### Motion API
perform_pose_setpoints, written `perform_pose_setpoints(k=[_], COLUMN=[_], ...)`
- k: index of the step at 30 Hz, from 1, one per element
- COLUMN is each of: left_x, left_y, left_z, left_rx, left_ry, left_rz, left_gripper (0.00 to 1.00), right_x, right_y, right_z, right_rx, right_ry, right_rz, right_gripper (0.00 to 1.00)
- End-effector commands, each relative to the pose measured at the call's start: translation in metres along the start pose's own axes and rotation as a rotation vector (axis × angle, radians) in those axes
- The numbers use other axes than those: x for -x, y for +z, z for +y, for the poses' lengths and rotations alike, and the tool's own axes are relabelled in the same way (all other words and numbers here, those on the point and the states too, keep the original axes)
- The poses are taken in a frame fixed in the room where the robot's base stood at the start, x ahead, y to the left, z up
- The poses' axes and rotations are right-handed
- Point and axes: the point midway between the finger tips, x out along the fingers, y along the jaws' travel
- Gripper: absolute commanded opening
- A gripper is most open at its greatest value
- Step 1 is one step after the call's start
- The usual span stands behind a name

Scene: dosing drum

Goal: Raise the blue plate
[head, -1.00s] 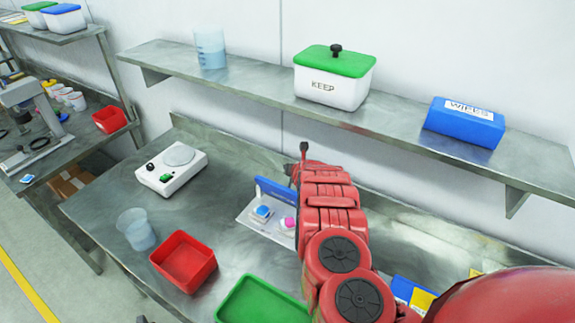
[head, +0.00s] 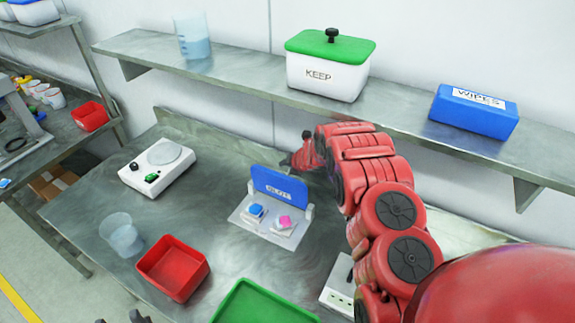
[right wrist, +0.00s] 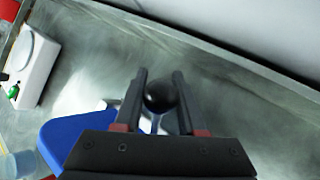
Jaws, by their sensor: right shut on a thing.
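The blue plate (head: 280,187) stands nearly upright, with a small label, at the back of a pale grey stand (head: 262,229) on the bench. A blue-topped piece (head: 255,212) and a pink-topped piece (head: 285,222) sit on the stand in front of it. My right gripper (head: 297,163) is behind the plate's upper right. In the right wrist view its fingers (right wrist: 158,92) are closed around a black round knob (right wrist: 160,97), with the blue plate (right wrist: 65,138) below left. The knob's join to the plate is hidden. Dark tips at the bottom edge look like my left gripper (head: 120,318); their state is unclear.
A shelf (head: 240,83) with a KEEP box (head: 327,72) and a blue wipes box (head: 473,110) hangs above. A white scale (head: 157,168), cup (head: 121,236), red bin (head: 173,268) and green tray (head: 262,305) stand left and in front. A white socket box (head: 338,290) is near my right arm.

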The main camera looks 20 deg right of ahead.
Motion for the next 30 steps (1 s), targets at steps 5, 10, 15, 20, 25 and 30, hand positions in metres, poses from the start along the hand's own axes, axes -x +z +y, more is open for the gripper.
perform_pose_setpoints(k=[5,10,15,20,25,30], left_x=[0.0021,0.0020,0.0019,0.0017,0.0015,0.0006], left_y=[0.0003,0.0003,0.0003,0.0003,0.0002,0.0001], left_z=[0.0001,0.0001,0.0001,0.0001,0.0001,0.0000], left_rx=[0.000,0.000,0.000,0.000,0.000,0.000], left_ry=[0.000,0.000,0.000,0.000,0.000,0.000], left_rz=[0.000,0.000,0.000,0.000,0.000,0.000], left_gripper=[0.50,0.50,0.50,0.50,0.50,0.50], right_x=[-0.0015,-0.0013,-0.0012,-0.0008,-0.0002,0.0007], right_y=[-0.0082,-0.0080,-0.0078,-0.0061,-0.0038,-0.0025], right_z=[-0.0058,-0.0049,-0.0044,-0.0031,-0.0016,0.0002], right_rx=[-0.006,-0.007,-0.006,-0.006,-0.005,-0.004], right_ry=[-0.006,-0.005,-0.004,-0.002,0.001,0.002], right_rz=[0.017,0.018,0.018,0.015,0.011,0.010], right_gripper=[0.00,0.00,0.00,0.63,0.69,0.69])
